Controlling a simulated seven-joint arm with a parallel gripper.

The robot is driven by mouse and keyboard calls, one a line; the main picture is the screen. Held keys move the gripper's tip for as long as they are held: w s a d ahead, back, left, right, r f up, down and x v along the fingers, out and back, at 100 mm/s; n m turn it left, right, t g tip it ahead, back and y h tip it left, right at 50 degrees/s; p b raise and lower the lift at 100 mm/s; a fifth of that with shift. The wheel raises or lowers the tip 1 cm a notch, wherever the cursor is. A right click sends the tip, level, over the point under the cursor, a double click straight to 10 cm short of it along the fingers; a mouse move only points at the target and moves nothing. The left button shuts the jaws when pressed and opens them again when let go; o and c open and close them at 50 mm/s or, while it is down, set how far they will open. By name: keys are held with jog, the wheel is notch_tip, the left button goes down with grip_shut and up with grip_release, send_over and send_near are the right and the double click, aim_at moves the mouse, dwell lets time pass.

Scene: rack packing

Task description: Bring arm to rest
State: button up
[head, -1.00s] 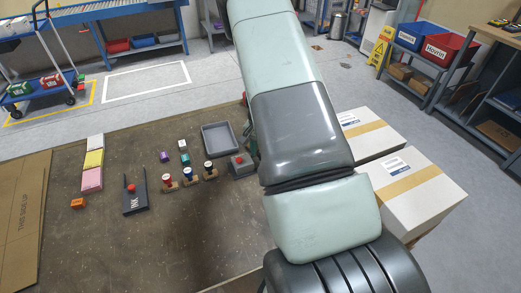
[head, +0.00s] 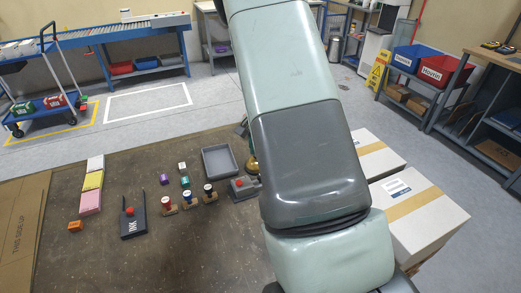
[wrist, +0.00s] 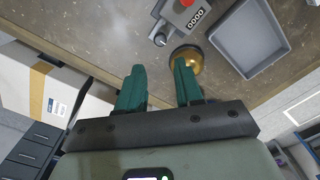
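My arm (head: 305,150) crosses the head view from the top to the lower right, and its gripper end is hidden there. In the wrist view my gripper (wrist: 159,80) shows two green fingers spread apart, with nothing between them. The fingers point toward the brown table (wrist: 110,35) and its edge. A round brass thing (wrist: 188,60) sits just beyond the right finger; whether they touch I cannot tell. It also shows in the head view, beside the arm (head: 251,165).
A grey tray (head: 220,161) and a grey counter device with a red knob (head: 243,187) are near the arm. Several small stamps (head: 187,200), small blocks and a black INK holder (head: 132,222) stand further left. White boxes (head: 420,215) are at right. The table's front middle is bare.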

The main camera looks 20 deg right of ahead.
jog(key=shift+r, duration=0.1)
jog(key=s+a+r+n+t, duration=0.1)
jog(key=s+a+r, duration=0.2)
jog(key=r, duration=0.4)
jog(key=s+a+r+n+t, duration=0.1)
jog(key=s+a+r+n, duration=0.15)
jog(key=r, duration=0.55)
jog(key=s+a+r+n+t, duration=0.1)
jog(key=s+a+r, duration=0.25)
jog(key=r, duration=0.35)
jog(key=s+a+r+n+t, duration=0.1)
jog(key=s+a+r+n, duration=0.1)
jog(key=s, duration=0.7)
jog(key=s+a+r+n+t, duration=0.1)
jog(key=s+r, duration=0.4)
jog(key=s, duration=0.5)
jog(key=shift+a+r+n+t, duration=0.3)
jog(key=shift+a+n, duration=0.3)
jog(key=shift+n, duration=0.25)
